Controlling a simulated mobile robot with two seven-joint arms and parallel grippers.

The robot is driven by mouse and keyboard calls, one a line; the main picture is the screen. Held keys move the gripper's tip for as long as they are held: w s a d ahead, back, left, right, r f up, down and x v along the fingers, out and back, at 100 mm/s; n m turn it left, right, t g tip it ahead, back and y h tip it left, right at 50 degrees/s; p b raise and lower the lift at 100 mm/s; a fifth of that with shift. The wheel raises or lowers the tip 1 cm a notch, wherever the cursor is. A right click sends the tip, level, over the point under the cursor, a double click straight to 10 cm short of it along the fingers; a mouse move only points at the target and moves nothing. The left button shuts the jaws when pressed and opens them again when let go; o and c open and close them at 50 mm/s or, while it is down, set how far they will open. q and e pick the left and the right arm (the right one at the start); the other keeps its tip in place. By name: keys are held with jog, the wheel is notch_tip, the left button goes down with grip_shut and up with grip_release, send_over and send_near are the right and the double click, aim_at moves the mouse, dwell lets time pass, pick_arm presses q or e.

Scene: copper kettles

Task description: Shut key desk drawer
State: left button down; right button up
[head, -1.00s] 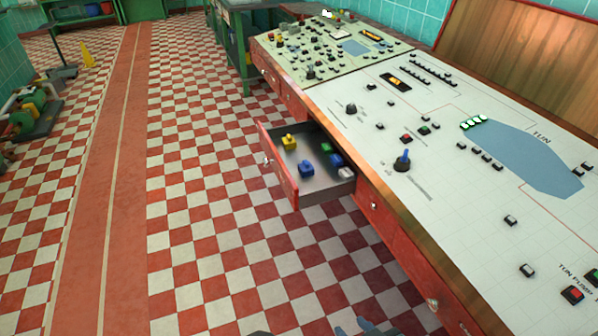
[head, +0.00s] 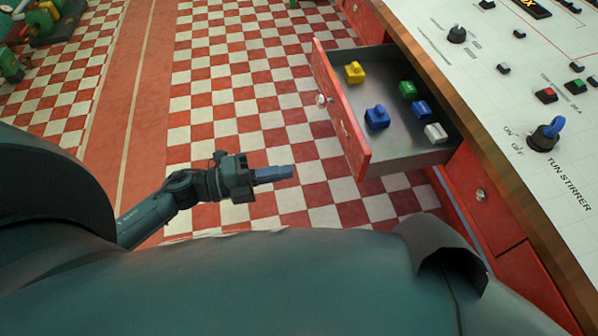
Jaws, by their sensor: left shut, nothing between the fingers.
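The desk drawer (head: 341,113) is pulled open from the desk in the head view, with its red front facing left and a small round knob (head: 321,100) on it. Inside lie a yellow block (head: 354,72), two blue blocks (head: 377,117), a green one (head: 407,90) and a white one (head: 435,132). My left gripper (head: 290,172) is shut and empty, to the left of and below the drawer front in the picture, apart from it. My right gripper is not in view.
The control desk (head: 440,85) fills the right side, with switches and a blue-handled tun stirrer knob (head: 546,134). A closed red drawer (head: 480,195) is beside the open one. The checkered floor (head: 240,110) left of the drawer is clear.

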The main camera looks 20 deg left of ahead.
aim_at(355, 159)
pick_arm(q)
jog(key=x, duration=1.2)
jog(key=shift+w+d+r, duration=0.1)
jog(key=shift+w+d, duration=0.1)
jog(key=shift+d, duration=0.05)
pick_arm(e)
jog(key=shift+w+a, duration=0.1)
pick_arm(q)
jog(key=shift+w+d, duration=0.25)
jog(key=shift+d, duration=0.15)
jog(key=x, duration=0.9)
jog(key=shift+w+d, duration=0.1)
jog(key=shift+w, duration=0.05)
jog(key=b+x, duration=0.2)
jog(key=x, duration=0.7)
jog(key=shift+w+d+b, duration=0.15)
jog(key=shift+d+b, duration=0.05)
jog(key=shift+b, duration=0.15)
jog(key=shift+w+d, duration=0.3)
jog(key=shift+d, duration=0.2)
jog(key=shift+r, duration=0.1)
jog(key=shift+d+r, duration=0.1)
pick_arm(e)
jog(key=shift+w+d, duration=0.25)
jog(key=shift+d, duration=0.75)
